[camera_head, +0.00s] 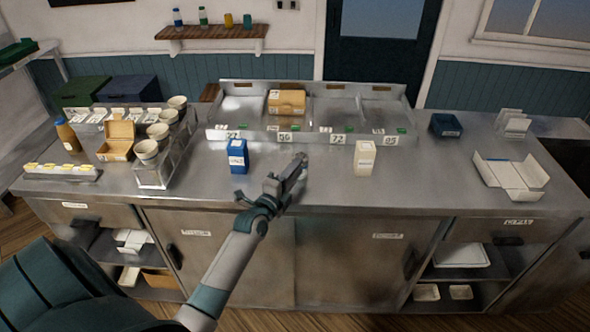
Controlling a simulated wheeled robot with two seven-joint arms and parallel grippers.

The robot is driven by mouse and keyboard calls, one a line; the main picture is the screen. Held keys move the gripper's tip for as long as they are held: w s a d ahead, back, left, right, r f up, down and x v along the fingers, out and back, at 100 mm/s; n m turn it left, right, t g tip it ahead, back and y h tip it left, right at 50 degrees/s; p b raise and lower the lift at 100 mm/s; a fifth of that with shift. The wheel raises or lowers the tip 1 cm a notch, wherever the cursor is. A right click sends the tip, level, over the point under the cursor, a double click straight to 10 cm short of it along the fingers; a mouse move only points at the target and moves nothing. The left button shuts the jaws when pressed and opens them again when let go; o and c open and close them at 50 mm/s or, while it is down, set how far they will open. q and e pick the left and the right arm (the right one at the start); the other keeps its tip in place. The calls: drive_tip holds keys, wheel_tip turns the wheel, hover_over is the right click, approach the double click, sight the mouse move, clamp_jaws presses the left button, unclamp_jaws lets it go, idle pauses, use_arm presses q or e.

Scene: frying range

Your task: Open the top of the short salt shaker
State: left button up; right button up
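Two upright, box-shaped containers stand on the steel counter (320,190), and I cannot tell for sure which is the short salt shaker. One is a blue carton (238,158) with a white label, left of centre. The other is a cream carton (364,159) with a small label, right of centre. Their tops are too small to show whether they are open. My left gripper (301,163) is over the counter between the two, apart from both. Its finger gap is too small to make out. My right gripper is not in view.
A row of steel trays (230,134) runs along the back, one holding a cardboard box (287,102). Stacked cups (146,151) and a brown bottle (67,136) stand at the left. An open white box (511,178) lies at the right.

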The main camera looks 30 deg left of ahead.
use_arm(q)
clamp_jaws()
drive_tip(key=shift+r, duration=0.15)
